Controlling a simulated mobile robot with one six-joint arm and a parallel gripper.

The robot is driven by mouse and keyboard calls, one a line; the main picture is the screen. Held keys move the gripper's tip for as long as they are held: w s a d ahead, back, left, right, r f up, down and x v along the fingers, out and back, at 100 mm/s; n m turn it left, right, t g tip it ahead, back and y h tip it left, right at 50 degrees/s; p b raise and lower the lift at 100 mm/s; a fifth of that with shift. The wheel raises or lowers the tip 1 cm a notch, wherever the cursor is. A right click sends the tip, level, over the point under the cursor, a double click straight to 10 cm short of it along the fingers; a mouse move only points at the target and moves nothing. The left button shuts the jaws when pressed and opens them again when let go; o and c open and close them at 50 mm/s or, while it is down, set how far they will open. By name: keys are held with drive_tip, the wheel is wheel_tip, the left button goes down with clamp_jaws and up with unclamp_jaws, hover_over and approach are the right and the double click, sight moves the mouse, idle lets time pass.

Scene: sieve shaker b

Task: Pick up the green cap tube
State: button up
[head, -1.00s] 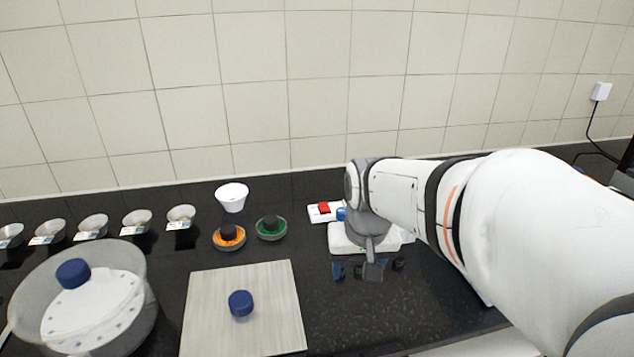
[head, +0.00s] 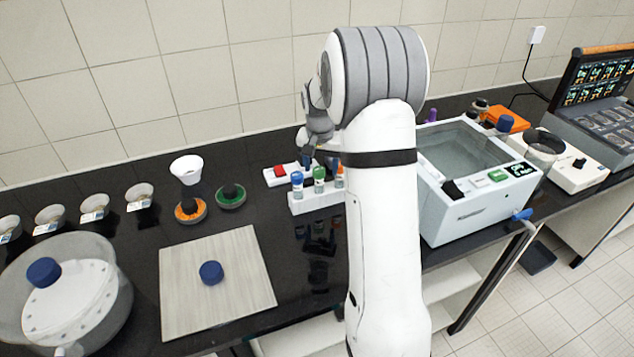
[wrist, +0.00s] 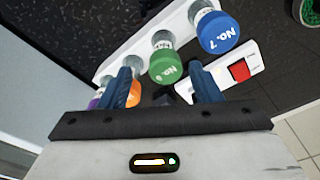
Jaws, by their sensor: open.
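The green cap tube (head: 319,179) stands upright in a white rack (head: 325,201), between a blue cap tube (head: 297,183) and an orange cap tube (head: 339,177). In the wrist view, the green cap (wrist: 167,66) shows from above, with "No." lettering on it. My gripper (head: 318,156) is above the rack, close to the tube tops, partly hidden by my arm. In the wrist view my gripper (wrist: 164,76) is open, and the green cap appears between its two dark blue fingers. I see no contact with it.
In the wrist view, the blue cap (wrist: 217,32) is beside the right finger, and the orange cap (wrist: 133,95) and a purple cap (wrist: 95,102) are by the left. A device with a red switch (head: 280,171) stands behind. A water bath (head: 470,175) is to the right.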

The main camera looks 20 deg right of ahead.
sight(319, 177)
drive_tip(key=f, duration=0.1)
drive_tip(key=f+p, duration=0.1)
drive_tip(key=f, duration=0.1)
drive_tip(key=shift+w+a+f, duration=0.25)
drive_tip(key=shift+f, duration=0.7)
drive_tip(key=shift+c, duration=0.5)
drive_tip(key=c, duration=1)
